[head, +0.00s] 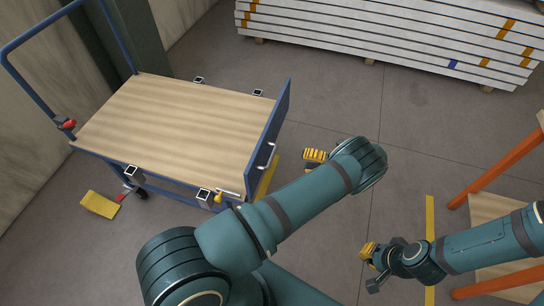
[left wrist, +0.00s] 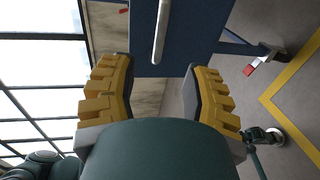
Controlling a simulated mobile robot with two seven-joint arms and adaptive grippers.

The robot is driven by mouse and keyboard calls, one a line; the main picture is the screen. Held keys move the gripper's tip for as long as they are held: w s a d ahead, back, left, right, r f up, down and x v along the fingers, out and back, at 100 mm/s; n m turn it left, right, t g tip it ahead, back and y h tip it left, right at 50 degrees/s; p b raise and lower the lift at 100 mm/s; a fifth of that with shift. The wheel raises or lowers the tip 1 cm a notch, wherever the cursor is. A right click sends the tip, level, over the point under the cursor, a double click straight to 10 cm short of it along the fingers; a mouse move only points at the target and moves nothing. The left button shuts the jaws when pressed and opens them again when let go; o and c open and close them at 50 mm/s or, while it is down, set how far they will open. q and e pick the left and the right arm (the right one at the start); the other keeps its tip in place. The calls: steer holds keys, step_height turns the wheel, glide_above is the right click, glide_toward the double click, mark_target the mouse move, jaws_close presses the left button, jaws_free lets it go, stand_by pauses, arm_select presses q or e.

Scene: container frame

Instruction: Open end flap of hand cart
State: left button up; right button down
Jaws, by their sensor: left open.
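The hand cart (head: 165,125) has a wooden deck on a blue frame. Its blue end flap (head: 277,125) stands upright along the deck's right end, with a silver handle (head: 265,156) on its outer face. A yellow-tipped latch (head: 218,196) with a silver bar sits at the near right corner. My left gripper (head: 310,156) is to the right of the flap, apart from it, open and empty. In the left wrist view, the open fingers (left wrist: 158,68) face the blue panel (left wrist: 190,40) and the handle (left wrist: 161,28) lies between and beyond them. My right gripper (head: 368,258) is far right of the cart; its opening is unclear.
Stacked white boards (head: 390,40) lie at the back right. An orange-legged wooden rack (head: 495,165) stands at the right. Grey floor (head: 340,110) is clear between the cart and the boards.

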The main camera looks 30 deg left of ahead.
mark_target(272, 155)
arm_select(q)
steer(key=p+x, duration=0.1)
steer(key=x, duration=1.2)
steer(key=shift+s, duration=0.15)
steer(key=shift+o, duration=0.2)
jaws_close()
